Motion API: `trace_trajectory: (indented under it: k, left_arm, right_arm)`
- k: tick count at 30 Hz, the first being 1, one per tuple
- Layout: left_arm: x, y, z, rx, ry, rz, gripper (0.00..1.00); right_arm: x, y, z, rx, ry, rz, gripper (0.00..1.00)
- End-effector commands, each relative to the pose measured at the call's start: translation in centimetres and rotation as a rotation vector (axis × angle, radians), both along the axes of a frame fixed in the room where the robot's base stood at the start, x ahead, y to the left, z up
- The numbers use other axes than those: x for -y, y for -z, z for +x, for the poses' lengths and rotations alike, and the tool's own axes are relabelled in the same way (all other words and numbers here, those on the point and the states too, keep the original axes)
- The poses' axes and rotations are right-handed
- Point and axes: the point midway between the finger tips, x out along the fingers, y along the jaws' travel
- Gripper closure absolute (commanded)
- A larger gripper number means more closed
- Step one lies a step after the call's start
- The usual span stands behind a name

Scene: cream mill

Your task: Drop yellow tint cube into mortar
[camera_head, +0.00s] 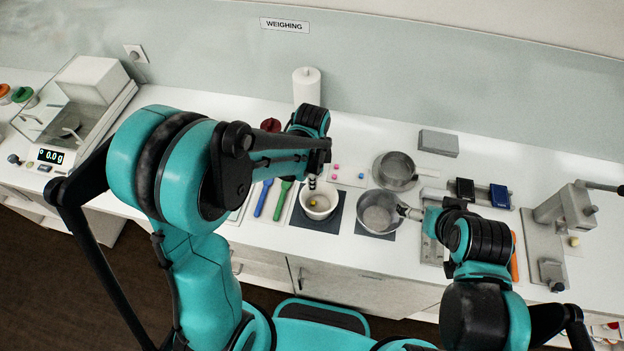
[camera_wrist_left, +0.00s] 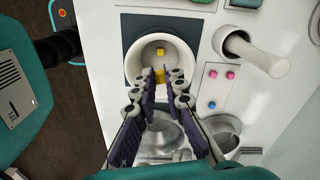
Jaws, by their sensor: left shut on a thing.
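The white mortar (camera_head: 320,214) stands on a dark mat on the counter. In the left wrist view the mortar (camera_wrist_left: 132,64) is just beyond my fingertips. One yellow tint cube (camera_wrist_left: 160,50) lies inside it; a yellow cube also shows in the mortar in the head view (camera_head: 313,202). My left gripper (camera_head: 312,184) is over the mortar, pointing down. In the left wrist view its fingers (camera_wrist_left: 160,79) are closed on a second yellow cube (camera_wrist_left: 160,74), partly hidden between the tips. My right gripper (camera_head: 404,211) is beside a metal pot; its fingers are too small to read.
The metal pot (camera_head: 377,218) stands right of the mortar, with another metal pan (camera_head: 396,165) behind. A tray (camera_wrist_left: 222,90) holds pink and blue cubes. Blue (camera_head: 262,198) and green (camera_head: 283,199) spatulas lie to the left.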

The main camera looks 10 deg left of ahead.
Motion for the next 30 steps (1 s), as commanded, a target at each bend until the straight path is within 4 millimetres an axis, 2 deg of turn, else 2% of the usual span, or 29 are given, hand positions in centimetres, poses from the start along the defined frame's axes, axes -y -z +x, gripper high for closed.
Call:
trace_trajectory:
  k: [1, 2, 3, 4, 13, 17, 30]
  left_arm:
    - [0.0, 0.0, 0.0, 0.000, 0.000, 0.000, 0.96]
    - [0.0, 0.0, 0.0, 0.000, 0.000, 0.000, 0.81]
    - [0.0, 0.0, 0.0, 0.000, 0.000, 0.000, 0.71]
    - [0.0, 0.0, 0.0, 0.000, 0.000, 0.000, 0.65]
    - [0.0, -0.1, 0.0, 0.000, 0.000, 0.000, 0.65]
    - [0.0, -1.1, 0.0, 0.000, 0.000, 0.000, 0.65]
    - [0.0, -9.9, 0.0, 0.000, 0.000, 0.000, 0.65]
  right_arm:
    - [0.0, 0.0, 0.0, 0.000, 0.000, 0.000, 0.00]
    - [0.0, 0.0, 0.0, 0.000, 0.000, 0.000, 0.00]
    - [0.0, 0.0, 0.0, 0.000, 0.000, 0.000, 0.00]
    - [0.0, 0.0, 0.0, 0.000, 0.000, 0.000, 0.00]
    - [0.0, 0.0, 0.0, 0.000, 0.000, 0.000, 0.00]
    - [0.0, 0.0, 0.0, 0.000, 0.000, 0.000, 0.00]
    - [0.0, 0.0, 0.0, 0.000, 0.000, 0.000, 0.00]
